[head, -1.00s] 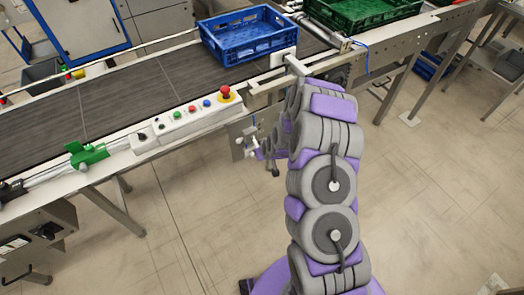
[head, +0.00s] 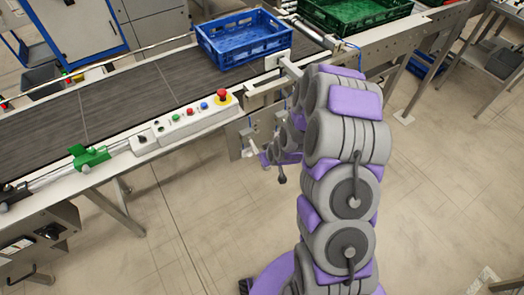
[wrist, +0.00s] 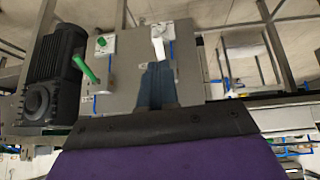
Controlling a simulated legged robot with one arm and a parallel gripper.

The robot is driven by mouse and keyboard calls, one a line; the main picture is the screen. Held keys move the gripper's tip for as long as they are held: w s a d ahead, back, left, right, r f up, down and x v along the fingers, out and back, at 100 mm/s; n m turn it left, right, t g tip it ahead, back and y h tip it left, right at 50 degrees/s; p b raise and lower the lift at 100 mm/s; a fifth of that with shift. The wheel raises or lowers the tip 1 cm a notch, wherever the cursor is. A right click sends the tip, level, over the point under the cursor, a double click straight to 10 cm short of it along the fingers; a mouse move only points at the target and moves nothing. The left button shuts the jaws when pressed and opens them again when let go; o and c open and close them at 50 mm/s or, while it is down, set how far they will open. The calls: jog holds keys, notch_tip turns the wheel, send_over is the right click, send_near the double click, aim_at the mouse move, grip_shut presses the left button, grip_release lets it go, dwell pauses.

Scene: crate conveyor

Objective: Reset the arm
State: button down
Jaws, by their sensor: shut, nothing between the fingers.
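My gripper (wrist: 157,85) shows in the wrist view with its two blue-grey fingers together and nothing between them. It points at a grey metal plate (wrist: 125,95) on the conveyor's side; I cannot tell how far apart they are. In the head view my grey and purple arm rises from the lower right and bends down toward the conveyor's near side. The gripper itself cannot be clearly made out there.
The conveyor belt (head: 120,100) holds a blue crate (head: 243,50); a green crate (head: 350,12) is behind it to the right. A control strip with a red button (head: 222,95) lines the near edge. A dark motor (wrist: 55,75) is left in the wrist view.

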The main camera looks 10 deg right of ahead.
jog(key=shift+s+d+r, duration=0.2)
jog(key=shift+s+r, duration=0.3)
jog(key=shift+s, duration=0.2)
jog(key=shift+r, duration=0.1)
jog(key=s+a+r+m+g, duration=0.1)
jog(key=s+r+g, duration=0.3)
jog(key=s+r, duration=1)
jog(key=s+a+r+m+g+h, duration=0.1)
jog(key=s+r+g, duration=0.3)
jog(key=s+r, duration=1.1)
jog(key=s+m, duration=0.1)
jog(key=s, duration=0.6)
jog(key=shift+s+a+g, duration=0.15)
jog(key=shift+a+g, duration=0.05)
jog(key=shift+g, duration=0.1)
jog(key=shift+f, duration=0.1)
